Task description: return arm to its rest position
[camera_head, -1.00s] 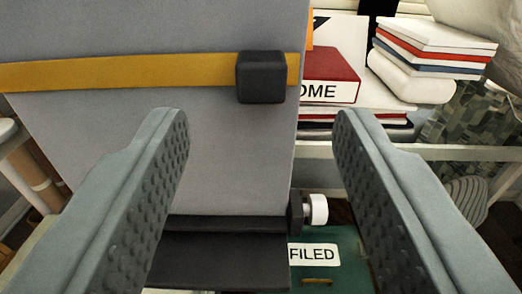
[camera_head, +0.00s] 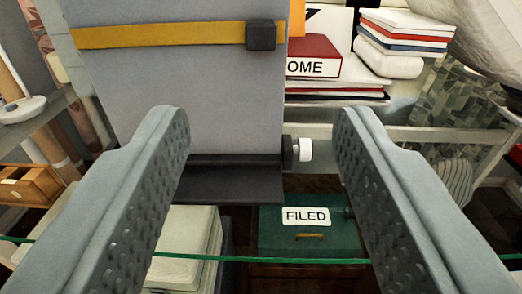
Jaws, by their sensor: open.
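My gripper (camera_head: 262,135) is open and empty, with its two grey, studded fingers wide apart at the left and right of the view. Between and beyond the fingertips stands a large grey panel (camera_head: 170,100) with a yellow strap (camera_head: 150,36) and a black block (camera_head: 261,35) on it. The left finger covers part of the panel's lower left. I cannot tell from the view whether anything touches the fingers. The rest of my arm is not in view.
A green box labelled FILED (camera_head: 330,238) sits below. A glass edge (camera_head: 260,259) crosses the lower view. A red book (camera_head: 316,58) and stacked books (camera_head: 410,30) stand at upper right. A wooden box (camera_head: 25,184) is at left. A white knob (camera_head: 305,149) sticks out beside the panel.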

